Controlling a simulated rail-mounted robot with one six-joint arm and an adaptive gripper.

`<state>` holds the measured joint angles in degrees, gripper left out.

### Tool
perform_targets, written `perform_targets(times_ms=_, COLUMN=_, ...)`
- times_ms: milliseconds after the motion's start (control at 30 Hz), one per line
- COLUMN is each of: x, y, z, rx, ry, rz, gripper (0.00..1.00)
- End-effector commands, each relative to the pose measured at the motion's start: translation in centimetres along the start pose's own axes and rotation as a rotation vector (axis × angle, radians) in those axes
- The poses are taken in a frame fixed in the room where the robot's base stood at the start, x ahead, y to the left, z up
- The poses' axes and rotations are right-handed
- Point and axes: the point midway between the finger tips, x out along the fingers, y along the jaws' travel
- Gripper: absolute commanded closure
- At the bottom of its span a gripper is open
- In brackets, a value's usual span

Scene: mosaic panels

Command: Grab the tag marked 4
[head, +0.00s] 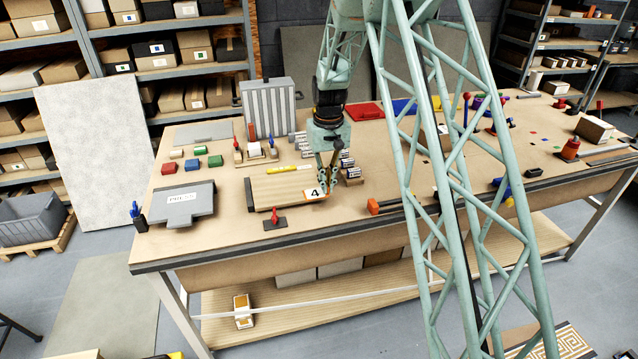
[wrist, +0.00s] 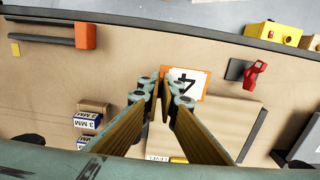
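The tag marked 4 (head: 315,193) is a white card with an orange border. It is at the front right end of a wooden board (head: 285,189). In the wrist view the tag (wrist: 186,82) appears upside down, just beyond my fingertips. My gripper (head: 328,181) points down close beside the tag. In the wrist view my gripper's fingertips (wrist: 161,88) are near each other with a narrow gap, and overlap the tag's left edge. I see nothing clearly held between them. Whether they touch the tag is not clear.
A red toggle clamp (head: 275,220) stands in front of the board. It also shows right of the tag in the wrist view (wrist: 256,73). Boxes labelled 3 MM (wrist: 90,120) lie left of my fingers. An orange-ended bar (head: 375,206) lies near the table's front edge.

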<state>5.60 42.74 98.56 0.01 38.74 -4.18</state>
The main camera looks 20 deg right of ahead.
Motion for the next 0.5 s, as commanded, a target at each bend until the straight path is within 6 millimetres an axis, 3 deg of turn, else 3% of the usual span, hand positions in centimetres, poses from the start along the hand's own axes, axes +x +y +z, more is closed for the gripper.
perform_targets(times_ms=500, x=-0.14, y=0.62, z=0.97, rx=0.0, ry=0.001, rz=0.0, gripper=1.0)
